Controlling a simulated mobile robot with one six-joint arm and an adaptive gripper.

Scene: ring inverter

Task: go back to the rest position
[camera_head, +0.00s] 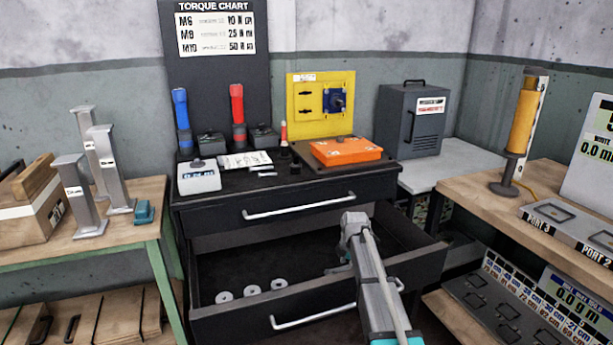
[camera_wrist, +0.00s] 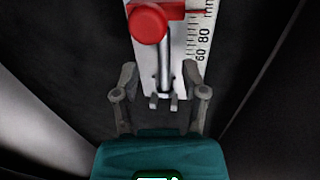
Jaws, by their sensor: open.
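My arm reaches up from the bottom of the head view and bends over the open lower drawer (camera_head: 232,270). My gripper (camera_head: 338,268) points down into the drawer's right part and is mostly hidden behind my arm. In the wrist view my gripper (camera_wrist: 160,98) has its two fingers spread apart, with nothing clamped between them. Just beyond the fingertips is a measuring tool (camera_wrist: 177,60) with a red round knob, a metal rod and a scale marked in mm. The gap between it and the fingers is hard to judge.
Several pale rings (camera_head: 251,291) lie in the drawer's left front. The upper drawer (camera_head: 300,203) is shut. An orange case (camera_head: 345,151) and a yellow panel (camera_head: 320,100) stand on the cabinet top. Benches flank both sides: the left one holds metal stands (camera_head: 103,160).

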